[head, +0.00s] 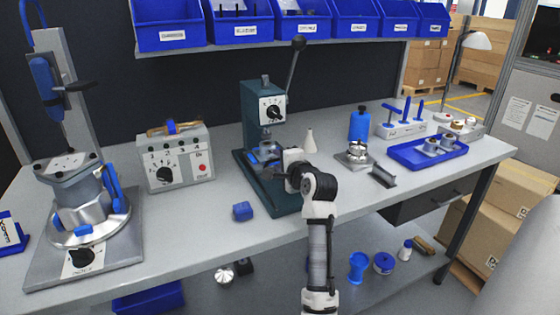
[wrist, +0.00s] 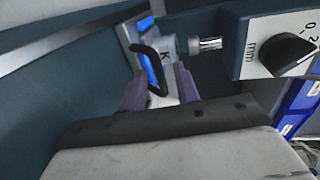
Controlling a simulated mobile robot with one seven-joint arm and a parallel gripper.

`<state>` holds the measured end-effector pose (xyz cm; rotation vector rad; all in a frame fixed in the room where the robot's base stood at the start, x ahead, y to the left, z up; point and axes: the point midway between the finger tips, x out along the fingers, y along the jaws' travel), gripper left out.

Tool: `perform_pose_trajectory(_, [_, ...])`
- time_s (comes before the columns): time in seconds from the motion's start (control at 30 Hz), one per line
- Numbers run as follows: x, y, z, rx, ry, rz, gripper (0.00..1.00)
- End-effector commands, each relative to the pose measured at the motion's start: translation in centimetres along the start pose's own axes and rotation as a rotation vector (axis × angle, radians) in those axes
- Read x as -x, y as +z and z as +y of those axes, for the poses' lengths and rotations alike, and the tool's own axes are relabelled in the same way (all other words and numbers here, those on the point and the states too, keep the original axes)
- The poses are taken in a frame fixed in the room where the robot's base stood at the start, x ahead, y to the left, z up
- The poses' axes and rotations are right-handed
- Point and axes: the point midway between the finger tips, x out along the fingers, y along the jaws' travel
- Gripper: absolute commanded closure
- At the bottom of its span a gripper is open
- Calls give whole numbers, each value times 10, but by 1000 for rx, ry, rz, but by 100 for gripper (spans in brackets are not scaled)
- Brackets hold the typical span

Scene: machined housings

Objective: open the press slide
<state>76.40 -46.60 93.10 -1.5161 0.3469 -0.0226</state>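The teal press (head: 251,108) stands on the bench mid-picture, with a dial on its head and a long black lever rising up. Its slide, a blue and pale metal part (head: 262,154), sits low at the front under the ram; the wrist view shows it too (wrist: 145,58), with a black loop handle (wrist: 150,66) on it. My gripper (wrist: 160,88) is close in front of the slide. Its two fingers are apart, with the lower part of the handle showing between them; I cannot tell whether they touch it. In the head view my gripper (head: 279,172) partly hides the slide.
A white cone bottle (head: 310,141), a metal fixture (head: 357,155) and a blue tray (head: 403,155) are to the right. The bench front left of my arm is mostly clear.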

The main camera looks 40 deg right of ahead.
Motion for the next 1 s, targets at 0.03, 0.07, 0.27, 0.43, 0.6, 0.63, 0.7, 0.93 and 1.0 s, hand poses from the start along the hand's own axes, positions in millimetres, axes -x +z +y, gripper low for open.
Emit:
perform_pose_trajectory(0.03, [-1, 0, 0, 0, 0, 0, 69])
perform_pose_trajectory(0.07, [-1, 0, 0, 0, 0, 0, 69])
perform_pose_trajectory(0.27, [-1, 0, 0, 0, 0, 0, 72])
perform_pose_trajectory(0.43, [-1, 0, 0, 0, 0, 0, 95])
perform_pose_trajectory(0.6, [-1, 0, 0, 0, 0, 0, 100])
perform_pose_trajectory(0.63, [0, 0, 0, 0, 0, 0, 100])
perform_pose_trajectory(0.7, [0, 0, 0, 0, 0, 0, 100])
perform_pose_trajectory(0.93, [7, 0, 1, -1, 0, 0, 100])
perform_pose_trajectory(1.0, [14, 0, 2, -1, 1, 0, 100])
